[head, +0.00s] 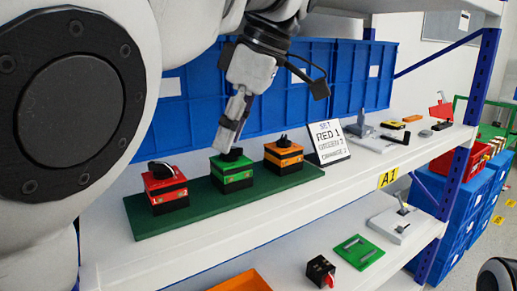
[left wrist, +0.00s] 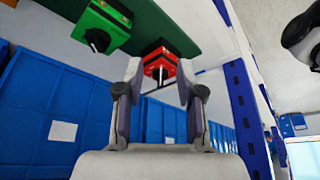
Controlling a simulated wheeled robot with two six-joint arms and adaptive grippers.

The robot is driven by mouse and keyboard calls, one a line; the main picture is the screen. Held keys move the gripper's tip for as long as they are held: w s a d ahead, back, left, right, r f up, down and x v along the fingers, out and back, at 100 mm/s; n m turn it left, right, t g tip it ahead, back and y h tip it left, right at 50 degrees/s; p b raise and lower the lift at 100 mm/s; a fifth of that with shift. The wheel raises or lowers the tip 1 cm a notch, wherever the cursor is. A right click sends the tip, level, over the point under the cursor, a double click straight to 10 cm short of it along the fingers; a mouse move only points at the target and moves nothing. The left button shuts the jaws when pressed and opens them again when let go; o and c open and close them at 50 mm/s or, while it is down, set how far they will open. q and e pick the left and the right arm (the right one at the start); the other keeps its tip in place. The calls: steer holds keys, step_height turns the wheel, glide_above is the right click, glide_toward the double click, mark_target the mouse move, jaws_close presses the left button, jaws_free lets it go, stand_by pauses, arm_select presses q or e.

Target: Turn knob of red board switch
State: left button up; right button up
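The red switch (head: 168,192) sits at the left end of a green board (head: 205,207), a dark knob (head: 160,170) on top. A green switch (head: 232,178) and an orange switch (head: 283,160) stand to its right. My left gripper (head: 224,145) points down; in the head view its tips overlap the green switch's knob. The left wrist view is inverted. There my left gripper (left wrist: 158,80) is open and empty, with the red switch (left wrist: 160,60) framed beyond its fingers, apart from them. The green switch (left wrist: 103,28) is at upper left. My right gripper is not seen.
A sign (head: 328,142) reading "RED 1" stands behind the board's right end. Blue crates (head: 345,75) line the back of the white shelf (head: 235,225). Levers and small parts lie farther right. A blue post (head: 470,105) stands at the shelf's right end.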

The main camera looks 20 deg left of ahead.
arm_select(q)
steer(key=s+a, duration=0.2)
steer(key=a, duration=0.2)
steer(key=b, duration=0.2)
glide_above(159, 163)
steer(key=d, duration=0.2)
steer(key=shift+w+d+f, duration=0.1)
steer(key=shift+w+f, duration=0.05)
steer(key=shift+f, duration=0.3)
steer(key=b+x, duration=0.1)
steer(key=x, duration=0.2)
steer(key=shift+b, duration=0.35)
steer(key=shift+f, duration=0.5)
jaws_close()
